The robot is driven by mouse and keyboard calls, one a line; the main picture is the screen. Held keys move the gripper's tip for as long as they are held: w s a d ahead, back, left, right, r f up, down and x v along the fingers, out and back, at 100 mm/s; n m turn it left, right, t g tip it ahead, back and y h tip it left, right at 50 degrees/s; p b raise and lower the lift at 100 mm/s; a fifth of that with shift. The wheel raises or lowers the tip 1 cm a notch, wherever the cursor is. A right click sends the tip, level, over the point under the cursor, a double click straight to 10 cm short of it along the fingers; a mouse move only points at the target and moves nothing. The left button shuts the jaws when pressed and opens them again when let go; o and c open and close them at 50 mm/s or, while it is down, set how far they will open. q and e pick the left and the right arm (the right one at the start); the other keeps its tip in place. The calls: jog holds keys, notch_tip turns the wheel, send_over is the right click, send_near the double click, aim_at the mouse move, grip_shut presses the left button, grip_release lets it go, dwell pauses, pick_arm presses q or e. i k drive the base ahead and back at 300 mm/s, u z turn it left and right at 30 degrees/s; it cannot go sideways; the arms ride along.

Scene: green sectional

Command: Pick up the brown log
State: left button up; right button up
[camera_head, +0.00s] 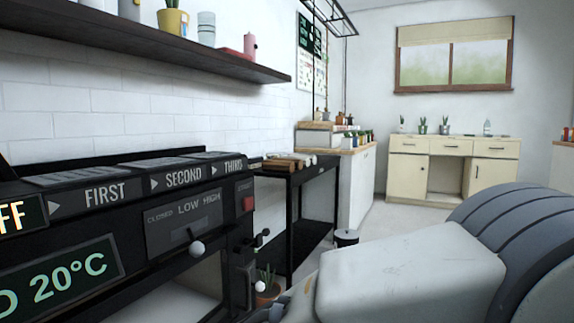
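Several small log-like pieces lie together on top of a black side table (315,178), beyond the oven. A brown log (281,164) lies at the near side of this group; the pieces are small in view and hard to tell apart. Paler pieces lie just behind it. A large white and grey link of my own arm fills the lower right of the head view. Neither of my grippers can be made out, and nothing is seen touching the logs.
A black oven (170,215) with labelled panels and levers fills the left. A dark wall shelf (150,45) hangs above it. A potted plant (267,286) and a small bin (346,238) stand on the floor. A cream desk (452,148) is at the back, with open floor before it.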

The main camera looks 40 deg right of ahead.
aim_at(287, 167)
jog(key=z, duration=1.15)
